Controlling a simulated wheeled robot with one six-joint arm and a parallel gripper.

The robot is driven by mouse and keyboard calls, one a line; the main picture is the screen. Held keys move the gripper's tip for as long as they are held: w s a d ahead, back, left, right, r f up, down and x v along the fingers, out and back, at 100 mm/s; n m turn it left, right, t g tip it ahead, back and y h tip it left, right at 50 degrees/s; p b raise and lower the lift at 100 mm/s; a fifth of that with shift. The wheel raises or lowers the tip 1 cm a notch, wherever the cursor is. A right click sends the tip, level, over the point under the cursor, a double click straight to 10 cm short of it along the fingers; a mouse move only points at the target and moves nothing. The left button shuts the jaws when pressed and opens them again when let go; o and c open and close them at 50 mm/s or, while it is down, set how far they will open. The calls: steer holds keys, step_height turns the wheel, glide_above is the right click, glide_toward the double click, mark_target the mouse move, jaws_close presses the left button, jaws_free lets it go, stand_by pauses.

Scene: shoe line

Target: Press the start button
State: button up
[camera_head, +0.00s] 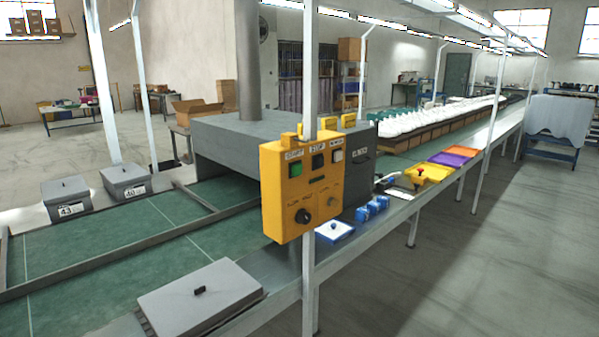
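A yellow control box (284,215) is fixed to a white post at the middle of the head view. The green start button (296,169) is at the upper left of its face, under a label that reads START. Further right is another small switch (337,156). Lower on the box are a black knob (302,216) and a smaller yellow knob (331,201). My gripper is not in this view, so its place relative to the button does not show.
A green conveyor (120,245) runs into a grey machine housing (230,133) behind the box. A grey lidded box (185,310) stands at the front. Trays, blue items and white shoes line the belt to the right. The floor (470,270) at right is clear.

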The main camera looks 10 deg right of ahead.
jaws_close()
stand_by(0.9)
